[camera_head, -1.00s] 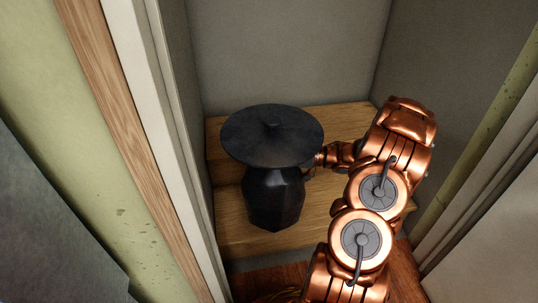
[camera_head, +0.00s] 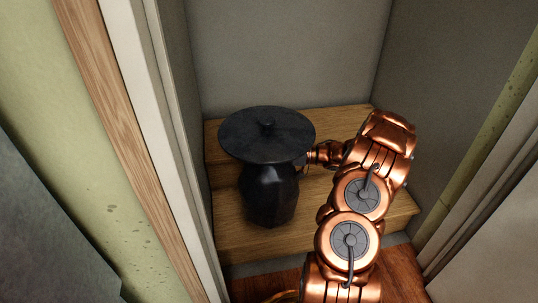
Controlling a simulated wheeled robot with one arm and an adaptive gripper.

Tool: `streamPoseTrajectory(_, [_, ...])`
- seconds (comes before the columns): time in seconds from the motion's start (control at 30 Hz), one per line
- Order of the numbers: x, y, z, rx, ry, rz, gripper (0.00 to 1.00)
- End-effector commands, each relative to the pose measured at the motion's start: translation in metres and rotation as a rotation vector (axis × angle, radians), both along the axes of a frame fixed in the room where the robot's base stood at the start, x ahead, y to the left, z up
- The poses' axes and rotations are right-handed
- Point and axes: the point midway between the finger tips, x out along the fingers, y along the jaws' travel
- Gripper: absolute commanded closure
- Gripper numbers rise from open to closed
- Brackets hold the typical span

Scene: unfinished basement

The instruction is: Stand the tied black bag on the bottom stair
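The tied black bag (camera_head: 267,195) is upright, with a faceted body and a wide flat dark disc-like top with a small knob. Its base is over the tread of the wooden bottom stair (camera_head: 229,228). I cannot tell whether it rests on the tread or hangs just above it. My gripper (camera_head: 304,160) is at the right side of the bag, just under the rim of the top. The fingertips are mostly hidden by the bag's top, so I cannot see whether they are shut on the bag.
A second wooden stair (camera_head: 343,118) rises behind the bag. Grey walls (camera_head: 283,50) close in the stairwell at the back and both sides. A white door frame (camera_head: 160,130) stands close on the left. The bottom stair has bare tread either side of the bag.

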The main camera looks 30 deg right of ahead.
Motion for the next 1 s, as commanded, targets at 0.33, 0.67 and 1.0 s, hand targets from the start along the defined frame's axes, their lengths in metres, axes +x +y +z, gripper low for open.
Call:
streamPoseTrajectory(0.33, [0.0001,-0.0003,0.0000,-0.001,-0.002,0.000,1.00])
streamPoseTrajectory(0.67, [-0.0001,-0.0002,-0.0022,-0.001,-0.002,0.000,0.41])
streamPoseTrajectory(1.0, [0.0001,-0.0001,-0.0012,-0.001,-0.002,0.000,0.41])
